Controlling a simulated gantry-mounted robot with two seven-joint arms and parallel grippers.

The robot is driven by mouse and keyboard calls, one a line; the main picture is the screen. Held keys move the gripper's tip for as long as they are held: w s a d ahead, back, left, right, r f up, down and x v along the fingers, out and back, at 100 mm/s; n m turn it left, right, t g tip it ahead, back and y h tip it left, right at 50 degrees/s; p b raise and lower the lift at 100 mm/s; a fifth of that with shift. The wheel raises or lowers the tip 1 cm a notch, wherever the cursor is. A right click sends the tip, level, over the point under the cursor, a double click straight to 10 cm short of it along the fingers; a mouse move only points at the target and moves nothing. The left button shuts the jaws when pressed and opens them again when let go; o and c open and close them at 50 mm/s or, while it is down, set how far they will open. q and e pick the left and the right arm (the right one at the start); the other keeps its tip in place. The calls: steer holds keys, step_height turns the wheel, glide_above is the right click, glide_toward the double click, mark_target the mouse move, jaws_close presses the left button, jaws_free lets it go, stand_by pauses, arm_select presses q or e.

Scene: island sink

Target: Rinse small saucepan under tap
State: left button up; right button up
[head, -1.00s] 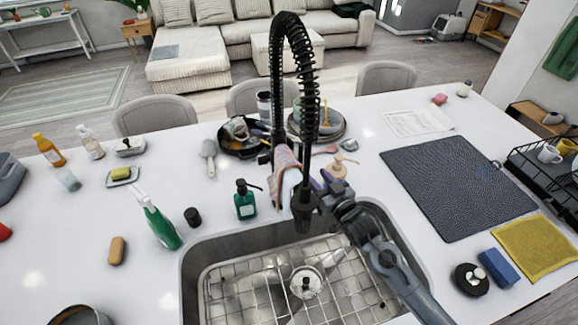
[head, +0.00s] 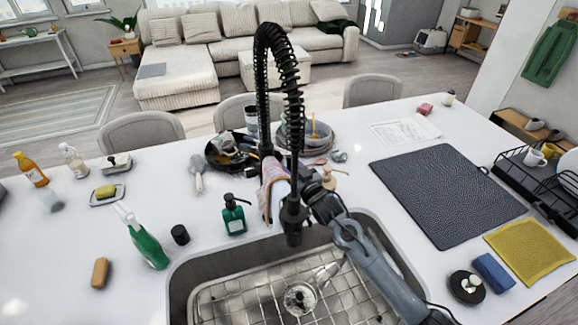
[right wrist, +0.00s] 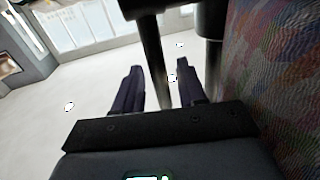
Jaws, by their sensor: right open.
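The black spring-neck tap (head: 293,215) stands at the back of the steel sink (head: 180,290), its spray head hanging over the basin. My right gripper (head: 308,178) is beside the tap, just right of its spray head, partly hidden by it. In the right wrist view its two dark fingers (right wrist: 158,88) are apart, with black tap tubes close beyond them; contact cannot be told. No saucepan is visible in the sink. Cookware (head: 325,128) is stacked behind the tap; I cannot tell whether the small saucepan is in it. My left gripper is out of view.
A patterned cloth (head: 272,185) hangs beside the tap; it looks close in the right wrist view (right wrist: 275,80). A dark mat (head: 440,190) lies right.

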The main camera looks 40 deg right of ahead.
steer(key=shift+w, duration=0.4)
jaws_close()
steer(key=shift+s+d, duration=0.1)
steer(key=shift+d, duration=0.05)
